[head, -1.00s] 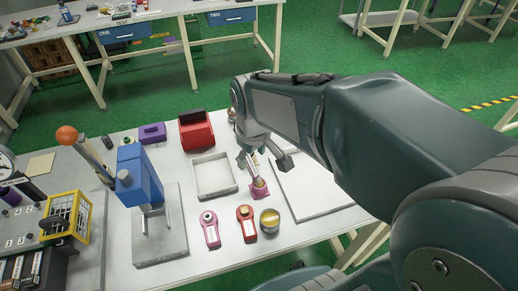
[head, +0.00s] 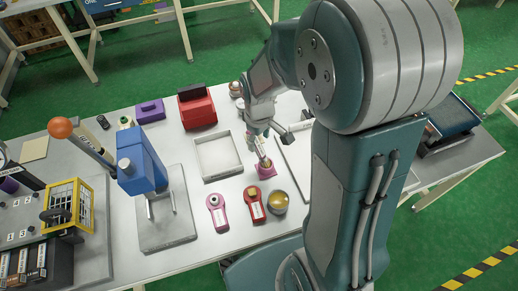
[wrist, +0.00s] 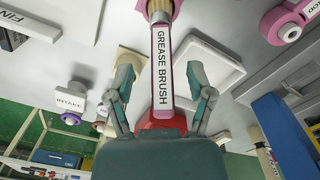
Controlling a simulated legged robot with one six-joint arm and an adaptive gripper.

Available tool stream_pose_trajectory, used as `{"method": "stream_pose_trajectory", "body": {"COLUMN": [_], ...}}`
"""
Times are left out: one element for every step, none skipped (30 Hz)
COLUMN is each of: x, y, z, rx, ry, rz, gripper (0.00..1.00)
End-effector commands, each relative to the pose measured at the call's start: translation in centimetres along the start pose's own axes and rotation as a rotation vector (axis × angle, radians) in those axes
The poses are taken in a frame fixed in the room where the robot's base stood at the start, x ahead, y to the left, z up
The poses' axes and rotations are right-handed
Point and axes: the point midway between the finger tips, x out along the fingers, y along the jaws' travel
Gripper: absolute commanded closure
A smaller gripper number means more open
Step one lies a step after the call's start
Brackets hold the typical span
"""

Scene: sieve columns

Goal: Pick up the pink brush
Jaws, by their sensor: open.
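The pink brush (wrist: 161,65) has a pink-edged handle with a white "GREASE BRUSH" label. It stands tilted in a small pink holder (head: 267,171) on the white table. In the head view, the brush (head: 261,151) shows as a thin light shape, partly hidden by my gripper (head: 268,141). In the wrist view, my gripper (wrist: 163,88) is open, with one finger on each side of the handle. A gap shows between the handle and each finger. The bristle end lies toward the holder at the top of that view.
A white tray (head: 198,166) is left of the holder. A pink-and-white tool (head: 217,212), a red tool (head: 254,205) and a round gold-topped container (head: 278,202) stand in front. A red bin (head: 197,108) is behind, and a blue press (head: 141,170) at left.

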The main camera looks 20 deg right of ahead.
Motion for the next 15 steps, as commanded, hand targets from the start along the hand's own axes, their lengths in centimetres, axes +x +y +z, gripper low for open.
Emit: {"method": "stream_pose_trajectory", "body": {"x": [1.0, 1.5, 2.1, 2.5, 2.8, 3.1, 3.4, 3.5, 3.6, 3.6, 3.6, 3.6, 3.6, 3.6, 3.6], "y": [-0.2, -0.3, -0.3, -0.2, -0.2, -0.2, -0.2, -0.2, -0.2, -0.2, -0.2, -0.2, -0.2, -0.2, -0.2], "z": [0.1, 0.1, 0.1, 0.1, 0.1, 0.1, 0.1, 0.1, 0.1, 0.1, 0.1, 0.1, 0.1, 0.1, 0.1], "rx": [-0.001, -0.001, -0.001, -0.001, 0.000, 0.000, 0.000, 0.000, 0.000, 0.000, 0.000, 0.000, 0.000, 0.000, 0.000], "ry": [-0.006, -0.005, -0.005, -0.004, -0.004, -0.003, -0.002, -0.002, -0.002, -0.001, -0.001, -0.001, -0.001, -0.001, -0.001], "rz": [-0.004, -0.003, -0.003, -0.002, -0.002, -0.002, -0.001, -0.001, -0.001, -0.001, 0.000, 0.000, 0.000, 0.000, 0.000], "gripper": [0.31, 0.31, 0.31, 0.31, 0.31, 0.31, 0.31, 0.31, 0.31, 0.31, 0.31, 0.31, 0.31, 0.31, 0.36]}}
